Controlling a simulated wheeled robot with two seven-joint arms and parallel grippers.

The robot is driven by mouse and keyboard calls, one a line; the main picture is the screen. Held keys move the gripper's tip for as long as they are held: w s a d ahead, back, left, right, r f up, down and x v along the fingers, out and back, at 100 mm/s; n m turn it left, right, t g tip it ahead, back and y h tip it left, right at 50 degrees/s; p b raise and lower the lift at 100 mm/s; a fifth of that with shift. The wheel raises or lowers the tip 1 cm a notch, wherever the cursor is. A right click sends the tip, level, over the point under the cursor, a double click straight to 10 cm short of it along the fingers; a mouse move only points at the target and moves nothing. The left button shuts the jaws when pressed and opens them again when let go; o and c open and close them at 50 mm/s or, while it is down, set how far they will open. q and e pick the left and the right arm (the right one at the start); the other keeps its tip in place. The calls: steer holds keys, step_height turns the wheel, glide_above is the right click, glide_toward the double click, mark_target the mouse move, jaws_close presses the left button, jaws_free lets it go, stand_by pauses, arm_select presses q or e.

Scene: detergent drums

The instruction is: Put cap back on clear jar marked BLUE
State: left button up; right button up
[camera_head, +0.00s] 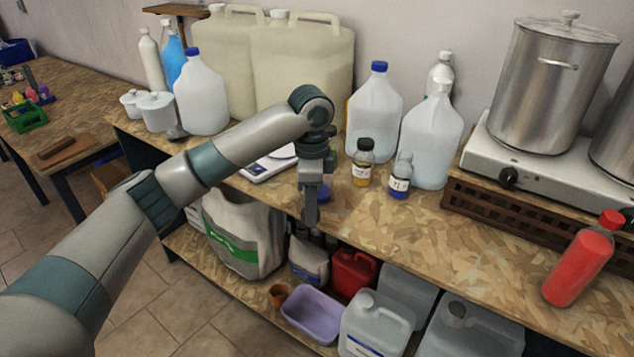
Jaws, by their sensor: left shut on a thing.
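A small clear jar (400,176) with a white label and blue contents stands upright on the workbench (430,240). Its pale neck shows no dark cap; the label's writing is too small to read. My left gripper (311,222) points down near the bench's front edge, to the left of this jar and apart from it. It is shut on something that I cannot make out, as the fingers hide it. No loose cap can be picked out clearly. My right gripper is not in view.
A dark-capped jar with yellow contents (362,163) stands just left of the clear jar. Large jugs (431,145) stand behind. A white scale (266,166) is behind my left arm. A hotplate (545,155) and a red bottle (580,265) are at right. The front middle is clear.

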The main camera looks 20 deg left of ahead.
arm_select(q)
steer(key=s+a+f+n, duration=0.1)
steer(key=s+f+n, duration=0.6)
steer(key=s, duration=0.4)
steer(key=s+f+n, duration=0.8)
steer(key=s+f, duration=0.2)
steer(key=s, duration=0.2)
steer(key=shift+a, duration=0.35)
steer(key=shift+s, duration=0.1)
